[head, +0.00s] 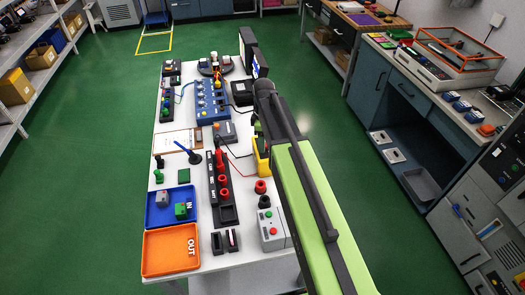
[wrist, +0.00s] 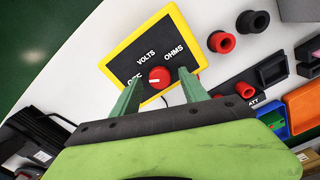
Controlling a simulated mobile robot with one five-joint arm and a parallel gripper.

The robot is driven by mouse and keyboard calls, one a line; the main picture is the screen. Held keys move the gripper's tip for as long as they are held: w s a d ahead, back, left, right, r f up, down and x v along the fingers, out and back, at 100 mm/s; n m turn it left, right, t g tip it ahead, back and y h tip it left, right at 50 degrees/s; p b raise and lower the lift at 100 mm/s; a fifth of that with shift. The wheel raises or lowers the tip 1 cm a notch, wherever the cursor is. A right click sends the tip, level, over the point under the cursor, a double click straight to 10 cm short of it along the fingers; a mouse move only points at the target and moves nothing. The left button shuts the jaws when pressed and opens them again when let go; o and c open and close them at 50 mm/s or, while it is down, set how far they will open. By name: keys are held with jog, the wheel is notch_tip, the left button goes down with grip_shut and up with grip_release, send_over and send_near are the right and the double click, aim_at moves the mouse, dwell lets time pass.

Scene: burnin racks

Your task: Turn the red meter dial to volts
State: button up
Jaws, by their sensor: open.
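The meter is a black-faced box with a yellow rim (wrist: 125,61), marked OFF, VOLTS and OHMS. Its red dial (wrist: 160,74) sits low on the face, and a short white mark on it points left, towards OFF. My gripper (wrist: 158,77) has its two green fingers open, one on each side of the dial. A gap shows between the fingers and the dial; I cannot tell their height over the face. In the head view the yellow meter (head: 261,158) stands at the table's right edge, partly hidden by my arm, and the fingers cannot be made out.
Red and black ring-shaped pieces (wrist: 221,42) lie right of the meter. A dark strip with red parts (head: 222,180), a blue IN tray (head: 160,216) and an orange OUT tray (head: 170,250) share the white table. Green floor is open on both sides.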

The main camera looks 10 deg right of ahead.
jog(key=shift+f, duration=0.15)
grip_shut()
jog(key=shift+a, duration=0.1)
dwell(0.3)
jog(key=shift+m, duration=0.3)
jog(key=m, duration=1.1)
jog(key=shift+s, duration=0.1)
